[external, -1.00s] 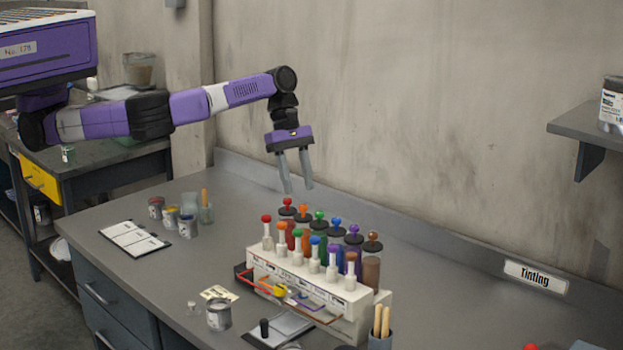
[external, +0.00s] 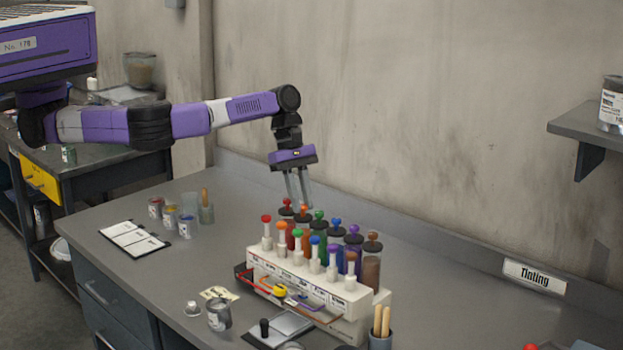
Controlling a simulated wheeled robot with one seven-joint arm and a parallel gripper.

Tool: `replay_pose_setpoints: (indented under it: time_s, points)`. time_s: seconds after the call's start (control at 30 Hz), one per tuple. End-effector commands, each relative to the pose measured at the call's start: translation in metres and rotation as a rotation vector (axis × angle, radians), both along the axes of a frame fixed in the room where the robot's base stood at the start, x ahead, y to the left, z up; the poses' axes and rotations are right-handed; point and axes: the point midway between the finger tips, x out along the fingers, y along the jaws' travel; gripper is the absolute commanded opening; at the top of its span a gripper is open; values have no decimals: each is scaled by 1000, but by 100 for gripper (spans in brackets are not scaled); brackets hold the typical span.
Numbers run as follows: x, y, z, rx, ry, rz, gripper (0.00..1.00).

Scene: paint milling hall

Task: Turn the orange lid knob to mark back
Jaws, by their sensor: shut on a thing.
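The orange lid knob (external: 303,209) tops a dark lid in the back row of the tinting rack, second from the left, between the red knob (external: 287,203) and the green knob (external: 319,215). My gripper (external: 302,205) points down from above, its two grey fingers close together with the tips at the orange knob, shut on it. The tips partly hide the knob. Its turn angle and any marks around it are too small to make out.
The white rack (external: 345,298) has a front row of coloured-top dispensers close by. A pale bare wall stands behind the bench. A clipboard (external: 133,239) and small paint cans lie to the left; a cup with wooden handles (external: 381,340) stands front right.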

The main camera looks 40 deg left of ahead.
Motion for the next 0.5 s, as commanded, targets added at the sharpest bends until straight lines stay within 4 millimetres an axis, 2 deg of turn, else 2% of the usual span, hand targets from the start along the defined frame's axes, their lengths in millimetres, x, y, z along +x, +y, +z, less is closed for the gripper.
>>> replay_pose_setpoints:
  time_s: [0.27,0.5]
  points:
    - [-1,0,-1,-1,1,29,0]
    - [-2,-1,-3,-1,-1,152,0]
